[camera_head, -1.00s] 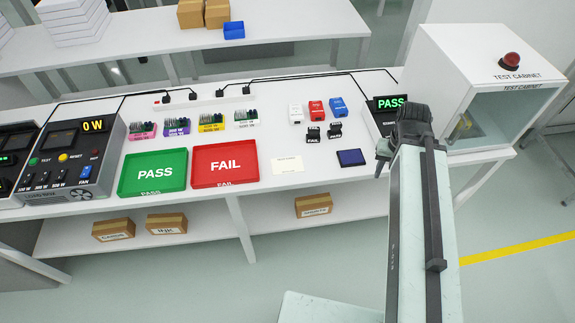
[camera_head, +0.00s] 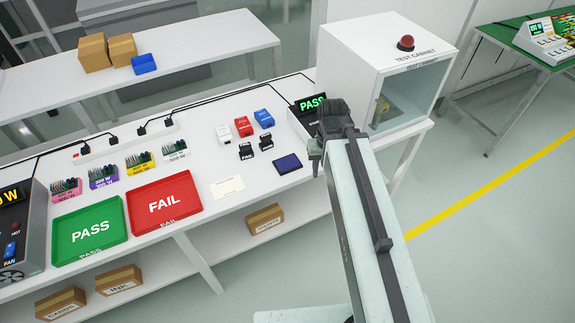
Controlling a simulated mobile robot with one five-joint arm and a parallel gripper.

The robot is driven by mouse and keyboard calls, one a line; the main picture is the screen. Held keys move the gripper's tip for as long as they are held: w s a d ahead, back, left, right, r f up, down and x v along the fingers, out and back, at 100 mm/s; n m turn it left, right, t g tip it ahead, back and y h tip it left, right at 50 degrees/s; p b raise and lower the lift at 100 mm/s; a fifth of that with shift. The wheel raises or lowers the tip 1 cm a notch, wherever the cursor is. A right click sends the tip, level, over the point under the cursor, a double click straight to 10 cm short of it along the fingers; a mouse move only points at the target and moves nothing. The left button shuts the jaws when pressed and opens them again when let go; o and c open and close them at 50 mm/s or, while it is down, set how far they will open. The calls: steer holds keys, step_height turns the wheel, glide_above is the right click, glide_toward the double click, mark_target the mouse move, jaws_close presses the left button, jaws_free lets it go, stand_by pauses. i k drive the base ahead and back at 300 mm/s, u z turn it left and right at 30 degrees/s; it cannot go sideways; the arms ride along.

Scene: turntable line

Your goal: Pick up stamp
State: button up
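Two small black blocks with pale labels, which look like stamps, stand side by side on the white bench: a left one (camera_head: 246,151) and a right one (camera_head: 265,143). Their labels are too small to read. A dark blue pad (camera_head: 288,164) lies just in front of them to the right. My gripper (camera_head: 316,152) is at the end of my raised arm, to the right of the pad and blocks and apart from them. I see it from behind, and its fingers are mostly hidden, so its opening does not show.
Red FAIL (camera_head: 168,233) and green PASS (camera_head: 63,255) trays are on the left. A white card (camera_head: 227,187) lies near the blocks. White, red and blue (camera_head: 264,118) small items stand behind. A PASS display (camera_head: 310,103) and the test cabinet (camera_head: 352,75) are close to my gripper.

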mark_target(267, 143)
steer(key=u, duration=1.45)
steer(key=i, duration=0.7)
steer(key=u, duration=0.95)
